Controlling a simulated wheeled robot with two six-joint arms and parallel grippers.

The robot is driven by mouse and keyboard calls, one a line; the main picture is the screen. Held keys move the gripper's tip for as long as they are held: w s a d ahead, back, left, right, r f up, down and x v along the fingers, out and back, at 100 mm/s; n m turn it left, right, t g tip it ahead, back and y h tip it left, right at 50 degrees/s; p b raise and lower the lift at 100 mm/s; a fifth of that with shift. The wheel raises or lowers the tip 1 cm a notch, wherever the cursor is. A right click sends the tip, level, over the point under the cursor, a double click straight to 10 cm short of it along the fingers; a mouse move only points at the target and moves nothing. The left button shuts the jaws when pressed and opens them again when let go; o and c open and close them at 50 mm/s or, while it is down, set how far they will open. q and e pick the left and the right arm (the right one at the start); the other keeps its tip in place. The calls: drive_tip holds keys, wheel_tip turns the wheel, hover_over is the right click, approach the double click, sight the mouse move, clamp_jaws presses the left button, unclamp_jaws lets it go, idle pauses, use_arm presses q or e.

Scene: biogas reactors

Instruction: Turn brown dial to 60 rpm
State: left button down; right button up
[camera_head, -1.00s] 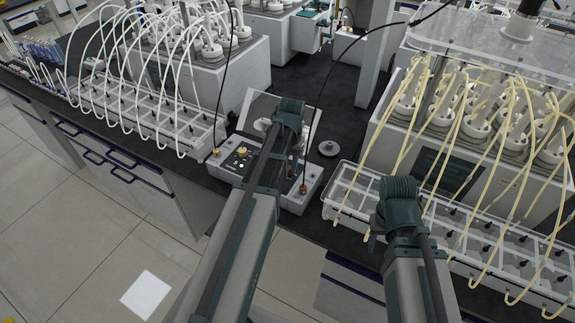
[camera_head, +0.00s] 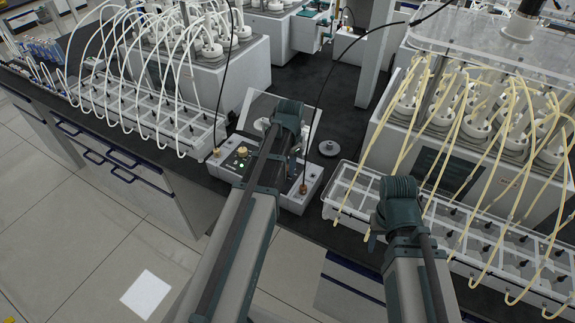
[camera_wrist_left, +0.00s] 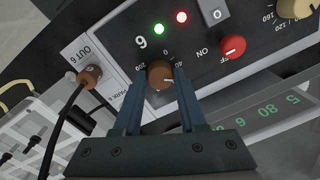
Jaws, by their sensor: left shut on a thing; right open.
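In the left wrist view the brown dial (camera_wrist_left: 159,73) sits on the grey control panel (camera_wrist_left: 122,35), with "200", "0" and "40" printed around it. My left gripper (camera_wrist_left: 161,80) is shut on it, one finger on each side. A light mark on the dial points right, just past the 40, beside the right finger; the exact value is unclear. In the head view my left gripper (camera_head: 293,165) is over the white control box (camera_head: 312,180), and my arm hides the dial. My right gripper (camera_head: 374,232) is open and mostly hidden behind its wrist, over the tube tray's front edge.
A red ON/OFF knob (camera_wrist_left: 232,46), green light (camera_wrist_left: 158,29) and red light (camera_wrist_left: 181,17) are on the panel. A brown connector (camera_wrist_left: 90,77) with a black cable is left of the dial. Tube trays (camera_head: 345,200) flank the box.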

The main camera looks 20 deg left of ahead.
idle(0.4)
use_arm(q)
drive_tip(key=shift+c, duration=2.3)
unclamp_jaws()
wheel_tip(320, 180, up, 14)
drive_tip(key=p, duration=1.3)
drive_tip(key=shift+s+d+p, duration=0.2)
drive_tip(key=shift+d+p, duration=0.1)
drive_tip(key=shift+p, duration=0.1)
drive_tip(key=shift+f, duration=0.2)
drive_tip(key=s+d+f+n+b, duration=0.1)
drive_tip(key=s+d+f+b, duration=0.3)
drive_tip(key=s+d, duration=0.3)
drive_tip(key=s+d+f+n+b, duration=0.1)
drive_tip(key=s+d+f+b, duration=0.4)
drive_tip(key=d, duration=0.9)
drive_tip(key=s, duration=0.3)
drive_tip(key=shift+s+f+y+b, duration=0.25)
drive_tip(key=shift+s+y+b, duration=0.05)
drive_tip(key=shift+b, duration=0.1)
